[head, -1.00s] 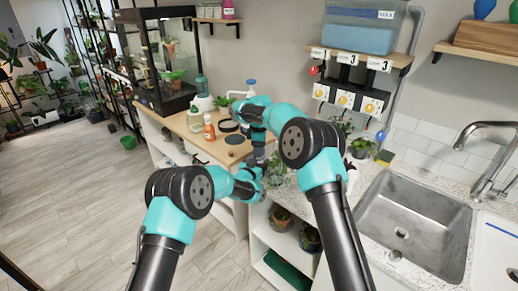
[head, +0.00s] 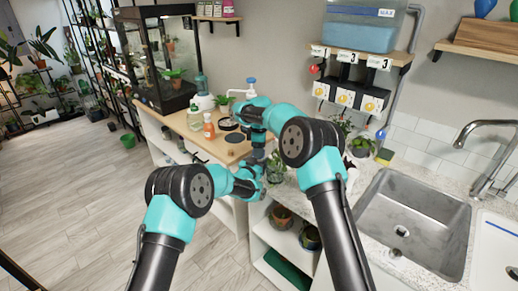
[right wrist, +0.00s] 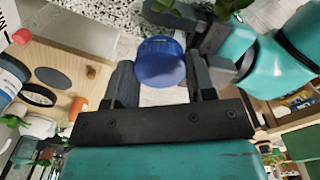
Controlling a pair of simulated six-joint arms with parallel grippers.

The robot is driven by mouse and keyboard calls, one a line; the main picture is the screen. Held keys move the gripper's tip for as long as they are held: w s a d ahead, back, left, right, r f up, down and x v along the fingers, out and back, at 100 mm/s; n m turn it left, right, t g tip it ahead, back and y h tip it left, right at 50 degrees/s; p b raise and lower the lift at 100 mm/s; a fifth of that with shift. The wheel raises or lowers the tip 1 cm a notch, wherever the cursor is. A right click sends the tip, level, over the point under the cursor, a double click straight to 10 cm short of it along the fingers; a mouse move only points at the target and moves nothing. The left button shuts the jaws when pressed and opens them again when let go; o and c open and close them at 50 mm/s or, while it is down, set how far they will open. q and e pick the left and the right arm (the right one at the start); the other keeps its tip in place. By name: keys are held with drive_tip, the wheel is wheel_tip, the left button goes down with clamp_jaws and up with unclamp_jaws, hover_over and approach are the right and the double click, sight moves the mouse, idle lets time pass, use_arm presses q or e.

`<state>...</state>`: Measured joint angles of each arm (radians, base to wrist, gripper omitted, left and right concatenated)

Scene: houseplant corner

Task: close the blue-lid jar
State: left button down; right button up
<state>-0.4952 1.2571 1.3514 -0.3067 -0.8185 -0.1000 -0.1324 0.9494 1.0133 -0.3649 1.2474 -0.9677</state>
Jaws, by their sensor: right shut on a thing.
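The blue lid (right wrist: 160,62) sits between the two fingers of my right gripper (right wrist: 162,80), which is shut on it. In the head view my right gripper (head: 258,140) is small and dark, over the counter edge, and the lid is hidden there. My left gripper (head: 260,173) is just below it in the head view. Dark finger parts of the left gripper (right wrist: 190,17) show beyond the lid in the right wrist view. Its jaw opening is not clear. I cannot make out the jar body, nor whether the lid touches it.
An orange bottle (head: 209,127) and dark round discs (head: 235,138) are on the wooden counter to the left. A glass terrarium (head: 160,60) stands behind. A steel sink (head: 415,220) is at the right.

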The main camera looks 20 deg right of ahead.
drive_tip(key=m, duration=2.3)
drive_tip(key=shift+m, duration=0.3)
drive_tip(key=m, duration=2.1)
drive_tip(key=shift+m, duration=0.4)
